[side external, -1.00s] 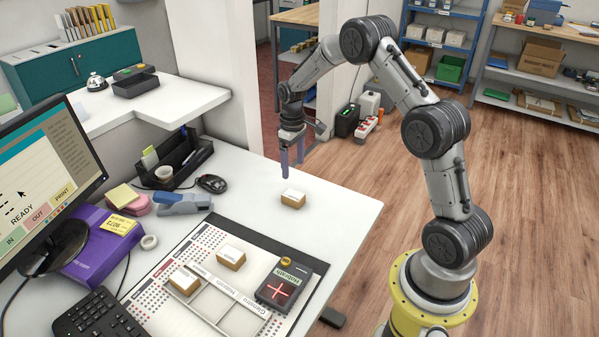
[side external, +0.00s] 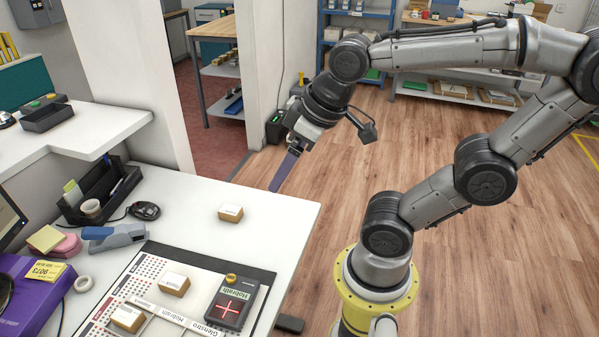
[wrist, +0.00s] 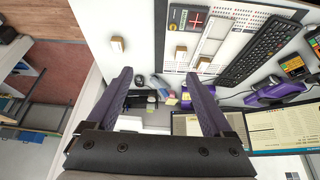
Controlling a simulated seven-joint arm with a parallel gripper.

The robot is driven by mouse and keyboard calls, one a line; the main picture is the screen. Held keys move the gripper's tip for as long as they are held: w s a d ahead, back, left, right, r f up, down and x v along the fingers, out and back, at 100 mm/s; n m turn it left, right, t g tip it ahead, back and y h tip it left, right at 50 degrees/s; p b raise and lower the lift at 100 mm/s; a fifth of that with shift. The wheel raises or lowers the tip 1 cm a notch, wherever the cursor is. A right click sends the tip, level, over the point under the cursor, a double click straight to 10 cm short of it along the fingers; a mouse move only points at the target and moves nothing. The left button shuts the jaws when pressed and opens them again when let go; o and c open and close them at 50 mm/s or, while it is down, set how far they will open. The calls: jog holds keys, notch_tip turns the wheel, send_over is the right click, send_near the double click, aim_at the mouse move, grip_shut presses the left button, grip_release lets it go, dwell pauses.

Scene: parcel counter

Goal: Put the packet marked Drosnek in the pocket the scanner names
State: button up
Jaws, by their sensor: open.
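Three small brown packets with white tops are in view; I cannot read their marks. One packet (side external: 230,213) lies alone on the bare counter, another (side external: 174,284) on the dotted board behind the pockets, and a third (side external: 127,318) at the left end of the pocket tray (side external: 199,327). The pocket labels include Glenstro and Hobrath. The dark scanner (side external: 231,303) shows what looks like Hobrath above a red cross. My gripper (side external: 273,188) is open and empty, raised beyond the counter's right edge. In the wrist view my gripper (wrist: 160,88) has its purple fingers apart.
A stapler (side external: 114,237), a mouse (side external: 144,210), a black desk organiser (side external: 100,195) and a purple box (side external: 32,288) stand on the left. The keyboard (wrist: 262,50) shows in the wrist view. The counter around the lone packet is clear.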

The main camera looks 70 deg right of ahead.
jog(key=shift+s+a+f, duration=0.1)
jog(key=shift+s, duration=0.35)
jog(key=shift+s+a+f, duration=0.1)
jog(key=shift+s, duration=0.3)
jog(key=shift+o, duration=1.2)
jog(key=shift+s+a+f, duration=0.1)
jog(key=shift+s+f, duration=0.1)
jog(key=shift+s, duration=0.25)
